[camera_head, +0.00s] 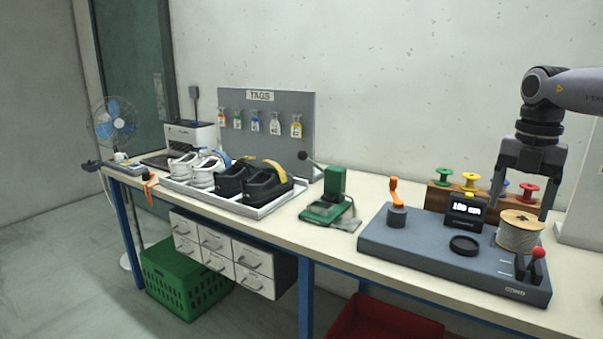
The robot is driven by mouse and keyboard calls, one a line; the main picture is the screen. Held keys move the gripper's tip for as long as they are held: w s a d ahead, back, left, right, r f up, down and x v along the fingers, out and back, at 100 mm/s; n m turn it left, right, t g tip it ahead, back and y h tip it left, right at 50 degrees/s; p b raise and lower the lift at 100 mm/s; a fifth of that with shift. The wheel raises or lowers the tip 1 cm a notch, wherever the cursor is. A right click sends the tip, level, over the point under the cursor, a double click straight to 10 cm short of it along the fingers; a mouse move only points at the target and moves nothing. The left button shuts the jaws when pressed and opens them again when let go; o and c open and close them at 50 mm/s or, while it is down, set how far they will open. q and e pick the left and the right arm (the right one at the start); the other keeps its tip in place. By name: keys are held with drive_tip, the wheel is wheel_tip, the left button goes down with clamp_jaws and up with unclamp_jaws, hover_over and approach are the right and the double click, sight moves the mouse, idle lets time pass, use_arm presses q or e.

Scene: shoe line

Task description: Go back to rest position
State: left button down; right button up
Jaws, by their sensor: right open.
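My right gripper (524,200) comes in from the right edge and hangs above the back right of the workbench. Its two dark fingers point down and stand apart, with nothing between them that I can make out. They are in front of the wooden rack of coloured spools (437,197) and above the grey cord machine (420,252). A reel of pale cord (520,236) sits on the machine close below the fingers; I cannot tell the exact gap. My left gripper is not in view.
A grey tray (290,199) holds white shoes (203,173) and black shoes (262,185). A green press (331,200) stands mid-bench. A green crate (184,285) and a red bin (380,320) are below.

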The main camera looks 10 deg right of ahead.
drive_tip(key=s+d+f+m+t+y, duration=0.1)
drive_tip(key=s+d+f+t+y, duration=0.15)
drive_tip(key=d+f, duration=0.5)
drive_tip(key=s+f+m+t+y, duration=0.1)
drive_tip(key=s+f+m+t, duration=0.15)
drive_tip(key=s+f, duration=0.4)
drive_tip(key=s+f+m+t+y, duration=0.1)
drive_tip(key=s+f+m+t, duration=0.15)
drive_tip(key=f, duration=0.75)
drive_tip(key=s+f+m+t+y, duration=0.1)
drive_tip(key=s+f+m+t, duration=0.15)
drive_tip(key=s+f, duration=0.4)
drive_tip(key=s+a+f+m+t+h, duration=0.1)
drive_tip(key=s+a+f+m+h, duration=0.1)
drive_tip(key=a+f+m, duration=0.35)
drive_tip(key=s+a+f+m+t+h, duration=0.1)
drive_tip(key=s+a+f+m, duration=0.2)
drive_tip(key=a+f, duration=0.45)
drive_tip(key=a+m+g, duration=0.1)
drive_tip(key=a+m, duration=0.5)
drive_tip(key=a, duration=1.3)
drive_tip(key=shift+s+a+r+g+p, duration=0.2)
drive_tip(key=shift+r+g+p, duration=0.1)
drive_tip(key=shift+r, duration=0.15)
